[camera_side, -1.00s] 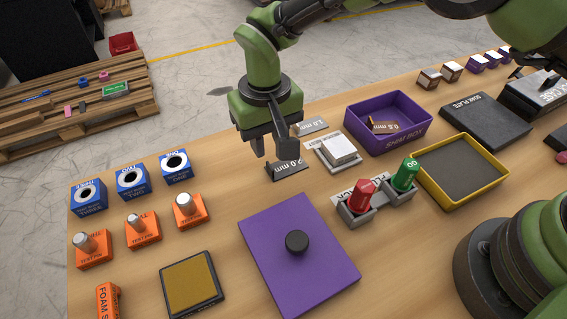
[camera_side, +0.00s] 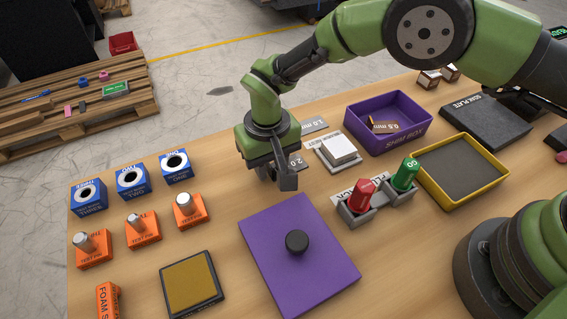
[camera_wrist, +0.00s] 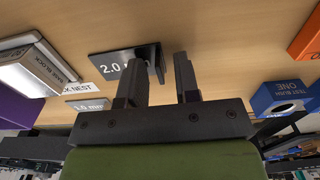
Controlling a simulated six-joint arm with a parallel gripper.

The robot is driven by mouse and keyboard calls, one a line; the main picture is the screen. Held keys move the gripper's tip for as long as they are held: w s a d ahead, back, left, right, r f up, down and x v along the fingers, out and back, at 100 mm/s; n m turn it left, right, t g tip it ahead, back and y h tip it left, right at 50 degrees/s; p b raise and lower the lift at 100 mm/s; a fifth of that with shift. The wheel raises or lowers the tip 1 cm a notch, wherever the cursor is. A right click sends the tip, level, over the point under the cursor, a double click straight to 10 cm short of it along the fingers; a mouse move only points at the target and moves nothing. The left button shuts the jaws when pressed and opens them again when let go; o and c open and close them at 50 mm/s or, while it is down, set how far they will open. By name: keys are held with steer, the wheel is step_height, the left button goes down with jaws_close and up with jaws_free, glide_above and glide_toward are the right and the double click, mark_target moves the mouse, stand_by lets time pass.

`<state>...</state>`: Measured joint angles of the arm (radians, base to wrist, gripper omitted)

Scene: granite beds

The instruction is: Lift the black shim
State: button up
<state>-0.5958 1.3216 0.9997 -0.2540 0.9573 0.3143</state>
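The black shim (camera_wrist: 112,66), marked 2.0 mm, lies flat on the wooden bench in the wrist view, with a dark raised tab at one end. In the side view the shim (camera_side: 299,162) is mostly hidden behind my gripper. My gripper (camera_side: 277,182) is low over the bench at the shim. In the wrist view my gripper (camera_wrist: 162,60) has its two fingers apart, with the tab appearing in or just beyond the gap. I cannot tell whether either finger touches it.
A grey 1.0 mm shim (camera_side: 314,124) and a gauge block nest (camera_side: 337,152) are close by. The purple shim box (camera_side: 418,134) holds a 0.5 mm shim (camera_side: 384,126). A purple lid (camera_side: 330,265) with a black knob lies in front. Blue and orange blocks stand left.

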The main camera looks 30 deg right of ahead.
jaws_close()
steer(key=shift+a+r, duration=0.25)
steer(key=shift+r, duration=0.65)
steer(key=shift+a+r, duration=0.25)
steer(key=shift+r, duration=0.6)
stand_by(0.4)
steer(key=shift+r, duration=2.5)
steer(key=shift+d, duration=0.1)
